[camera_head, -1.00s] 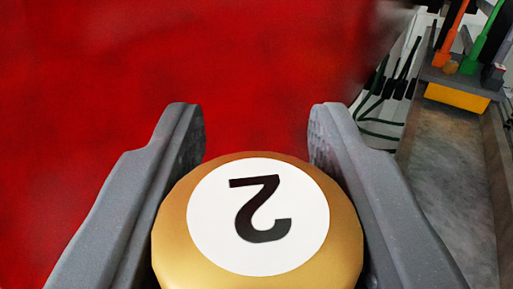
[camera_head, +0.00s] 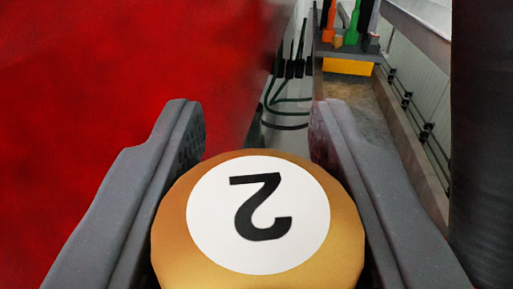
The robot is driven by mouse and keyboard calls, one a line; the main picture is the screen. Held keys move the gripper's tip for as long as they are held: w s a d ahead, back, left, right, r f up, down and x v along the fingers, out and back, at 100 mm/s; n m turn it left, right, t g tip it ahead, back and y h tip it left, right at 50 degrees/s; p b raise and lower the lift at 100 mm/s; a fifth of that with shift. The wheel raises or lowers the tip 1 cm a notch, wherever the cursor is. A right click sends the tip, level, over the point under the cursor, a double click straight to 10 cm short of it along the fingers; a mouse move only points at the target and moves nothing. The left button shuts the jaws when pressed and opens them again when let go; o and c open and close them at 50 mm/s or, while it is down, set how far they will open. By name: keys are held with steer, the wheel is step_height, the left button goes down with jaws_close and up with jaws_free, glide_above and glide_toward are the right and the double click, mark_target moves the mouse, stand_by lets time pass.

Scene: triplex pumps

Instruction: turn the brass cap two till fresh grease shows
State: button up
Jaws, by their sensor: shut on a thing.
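The brass cap two (camera_head: 172,230) is a round, gold-coloured cap with a white disc on its face. A black figure 2 stands upside down on the disc. It fills the bottom middle of the head camera view. My gripper (camera_head: 258,135) has one grey finger on each side of the cap and is shut on it. The fingertips reach past the cap's far edge. The cap's underside and whatever lies below it are hidden, and no grease shows.
A large red surface (camera_head: 110,80) fills the left side. Dark hoses (camera_head: 288,100) hang at the middle back. A yellow box (camera_head: 348,67) with orange and green upright parts stands at the far right of centre. A dark upright shape (camera_head: 482,150) fills the right edge.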

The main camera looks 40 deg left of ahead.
steer(key=shift+w+d+f+m+t+h+b, duration=0.1)
steer(key=shift+m+t+h+b, duration=0.55)
steer(key=shift+b, duration=1.05)
steer(key=shift+r+h+b, duration=0.3)
steer(key=shift+h+b, duration=0.05)
steer(key=shift+b, duration=0.15)
steer(key=o, duration=1)
steer(key=shift+w+d+f, duration=0.1)
steer(key=shift+s+d+f, duration=0.1)
steer(key=shift+s+d, duration=0.25)
steer(key=shift+s, duration=0.3)
steer(key=p+v, duration=0.1)
steer(key=v, duration=1.1)
steer(key=shift+s+d+f, duration=0.1)
steer(key=shift+s+d, duration=0.05)
